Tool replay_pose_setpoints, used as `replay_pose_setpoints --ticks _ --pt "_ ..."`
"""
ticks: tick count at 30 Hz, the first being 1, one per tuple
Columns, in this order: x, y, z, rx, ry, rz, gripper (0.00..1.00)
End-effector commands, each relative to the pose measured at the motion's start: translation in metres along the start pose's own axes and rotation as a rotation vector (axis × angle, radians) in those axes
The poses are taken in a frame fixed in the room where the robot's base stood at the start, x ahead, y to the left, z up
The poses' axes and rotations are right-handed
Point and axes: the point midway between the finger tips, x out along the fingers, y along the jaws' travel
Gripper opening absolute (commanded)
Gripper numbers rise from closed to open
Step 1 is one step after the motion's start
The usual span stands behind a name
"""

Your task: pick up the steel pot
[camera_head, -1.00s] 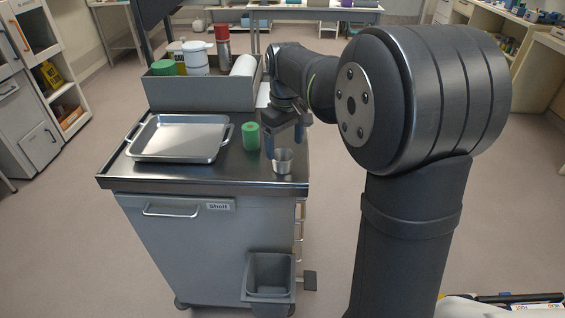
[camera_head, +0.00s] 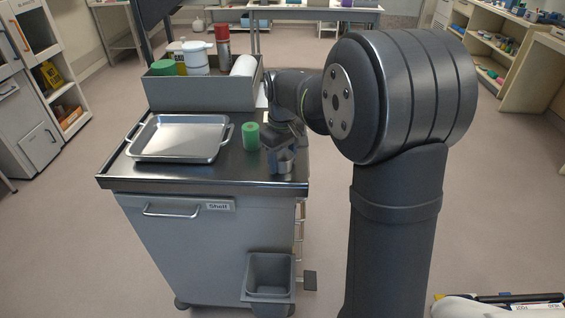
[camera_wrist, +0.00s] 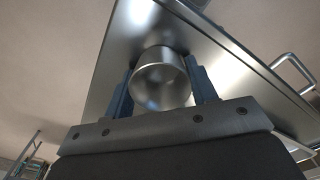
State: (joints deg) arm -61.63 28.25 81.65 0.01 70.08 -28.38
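The steel pot (camera_head: 285,165) is a small plain metal cup. It stands upright near the right front corner of the steel cart top (camera_head: 225,178). My gripper (camera_head: 281,160) is down at the pot, with one finger on each side of it. In the wrist view the pot's round open mouth (camera_wrist: 161,84) shows empty between the two blue-grey fingers of my gripper (camera_wrist: 162,86). The fingers lie close along its sides; whether they press on it cannot be told. In the head view the fingers hide part of the pot.
A green cylinder (camera_head: 251,136) stands close to the left of my gripper. A steel tray with handles (camera_head: 180,157) takes up the left of the cart top. A grey bin (camera_head: 200,92) with bottles stands behind. A grey waste bin (camera_head: 270,292) hangs in front.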

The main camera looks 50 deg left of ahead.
Motion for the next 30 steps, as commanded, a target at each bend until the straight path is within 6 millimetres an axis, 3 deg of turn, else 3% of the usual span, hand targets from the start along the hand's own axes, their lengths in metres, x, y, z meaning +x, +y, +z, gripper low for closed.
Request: replay_pose_setpoints --ticks 13,21,30 --pt "-0.006 0.000 0.000 0.000 0.001 0.001 0.29" --pt "-0.045 0.001 0.001 0.001 0.004 0.002 0.29" --pt "-0.084 0.036 0.064 0.005 0.002 0.002 0.29"
